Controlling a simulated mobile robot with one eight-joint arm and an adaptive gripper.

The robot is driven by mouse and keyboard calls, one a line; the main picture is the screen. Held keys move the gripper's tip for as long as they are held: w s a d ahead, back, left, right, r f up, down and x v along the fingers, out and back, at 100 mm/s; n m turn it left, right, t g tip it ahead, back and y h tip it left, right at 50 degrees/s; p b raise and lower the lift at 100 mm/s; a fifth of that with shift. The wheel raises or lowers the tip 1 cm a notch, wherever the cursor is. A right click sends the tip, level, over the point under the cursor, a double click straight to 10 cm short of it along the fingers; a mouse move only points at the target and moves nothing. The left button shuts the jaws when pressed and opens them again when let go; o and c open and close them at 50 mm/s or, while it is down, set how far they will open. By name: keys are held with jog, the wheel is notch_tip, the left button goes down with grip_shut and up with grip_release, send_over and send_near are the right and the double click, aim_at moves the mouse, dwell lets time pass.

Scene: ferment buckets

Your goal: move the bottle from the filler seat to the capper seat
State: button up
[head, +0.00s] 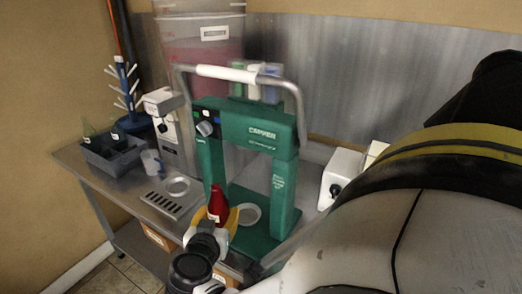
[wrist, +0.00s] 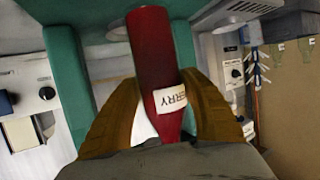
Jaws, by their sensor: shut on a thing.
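The bottle (head: 216,203) is dark red with a white label and stands roughly upright in the head view. In the wrist view the bottle (wrist: 153,62) lies between the yellow-brown fingers of my gripper (wrist: 160,112), which is shut on it. My gripper (head: 220,220) is in front of the green capper (head: 245,135). The capper seat (head: 250,214) is a pale round disc on the capper's base, just right of the bottle. The filler seat (head: 177,186) is a round disc beneath the filler (head: 164,125), and it is empty. I cannot tell whether the bottle touches any surface.
A grey crate (head: 112,152) with bottles, a blue drying rack (head: 126,88) and a jug (head: 151,162) are on the bench's left. A drip grate (head: 161,205) lies near the front edge. A white device (head: 340,172) stands right of the capper, whose posts flank its seat.

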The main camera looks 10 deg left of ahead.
jog(key=w+d, duration=0.4)
jog(key=w, duration=0.7)
jog(key=shift+w+d+f+b, duration=0.3)
jog(key=shift+d+f, duration=0.05)
jog(key=shift+f+b, duration=1.15)
jog(key=shift+b, duration=0.35)
dwell(1.9)
jog(key=o, duration=1.5)
jog(key=shift+c, duration=0.2)
jog(key=shift+s, duration=0.1)
jog(key=a+v, duration=0.1)
jog(key=v, duration=1)
jog(key=shift+s+d+r, duration=0.2)
jog(key=shift+s+d, duration=0.2)
jog(key=shift+d, duration=0.1)
